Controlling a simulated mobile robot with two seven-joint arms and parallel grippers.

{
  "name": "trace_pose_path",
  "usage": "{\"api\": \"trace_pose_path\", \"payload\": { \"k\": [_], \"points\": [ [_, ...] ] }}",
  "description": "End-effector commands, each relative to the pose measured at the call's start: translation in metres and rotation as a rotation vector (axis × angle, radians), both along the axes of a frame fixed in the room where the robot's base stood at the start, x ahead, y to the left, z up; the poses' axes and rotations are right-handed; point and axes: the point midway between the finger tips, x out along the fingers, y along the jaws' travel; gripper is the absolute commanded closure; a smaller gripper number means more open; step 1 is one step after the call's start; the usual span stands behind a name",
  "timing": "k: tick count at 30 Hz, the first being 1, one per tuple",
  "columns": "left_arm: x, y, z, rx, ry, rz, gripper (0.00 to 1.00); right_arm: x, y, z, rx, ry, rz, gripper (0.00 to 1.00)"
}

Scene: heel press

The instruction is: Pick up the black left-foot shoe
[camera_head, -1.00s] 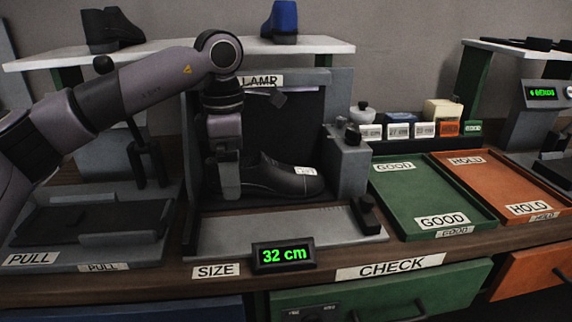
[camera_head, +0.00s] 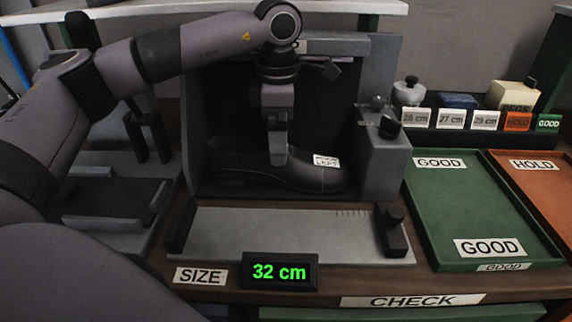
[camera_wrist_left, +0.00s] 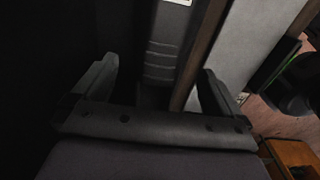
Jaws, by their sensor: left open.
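The black shoe (camera_head: 312,178) lies in the grey lamp booth (camera_head: 192,130), its toe to the right and a white LEFT label on its upper. My left gripper (camera_head: 278,158) is open and points down at the middle of the shoe, hiding part of it. In the left wrist view, the dark ridged shoe (camera_wrist_left: 163,48) shows between the spread fingers of the gripper (camera_wrist_left: 158,80). I cannot tell whether the fingers touch it. My right gripper is out of view.
A grey measuring plate (camera_head: 280,232) and a size display (camera_head: 281,271) reading 32 cm are in front of the booth. A grey block with a knob (camera_head: 384,160) stands right of the shoe. The green GOOD tray (camera_head: 470,205) and orange HOLD tray (camera_head: 545,190) are empty.

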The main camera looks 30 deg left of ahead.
Motion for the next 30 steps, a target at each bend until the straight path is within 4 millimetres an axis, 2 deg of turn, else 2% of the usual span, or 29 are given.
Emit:
{"api": "trace_pose_path", "payload": {
  "k": [3,6,14,15,17,18,21,22,23,30],
  "points": [
    [-0.001,0.001,-0.019,0.001,0.002,0.000,0.00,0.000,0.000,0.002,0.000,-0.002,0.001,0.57],
    [-0.001,0.001,-0.029,0.001,0.001,0.001,0.00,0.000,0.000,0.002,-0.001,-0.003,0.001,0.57],
    [-0.001,0.001,-0.032,0.001,-0.001,0.000,0.00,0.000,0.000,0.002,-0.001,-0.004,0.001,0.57],
    [-0.001,0.001,-0.032,0.001,-0.001,0.000,0.06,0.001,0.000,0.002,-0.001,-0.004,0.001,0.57],
    [-0.001,0.001,-0.032,0.001,-0.001,0.000,0.26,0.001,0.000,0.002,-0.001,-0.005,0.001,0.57],
    [-0.001,0.001,-0.032,0.001,-0.001,0.000,0.39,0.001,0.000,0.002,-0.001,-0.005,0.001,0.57],
    [-0.001,0.001,-0.031,0.001,-0.001,0.000,0.69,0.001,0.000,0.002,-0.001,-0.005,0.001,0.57],
    [0.000,0.001,-0.031,-0.001,-0.003,0.000,0.69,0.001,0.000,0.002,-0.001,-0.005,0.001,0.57],
    [0.000,0.001,-0.030,-0.001,-0.003,0.000,0.76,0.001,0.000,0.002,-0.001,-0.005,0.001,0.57],
    [0.000,0.000,-0.028,-0.001,-0.004,0.000,0.76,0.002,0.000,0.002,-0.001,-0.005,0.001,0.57]
  ]
}}
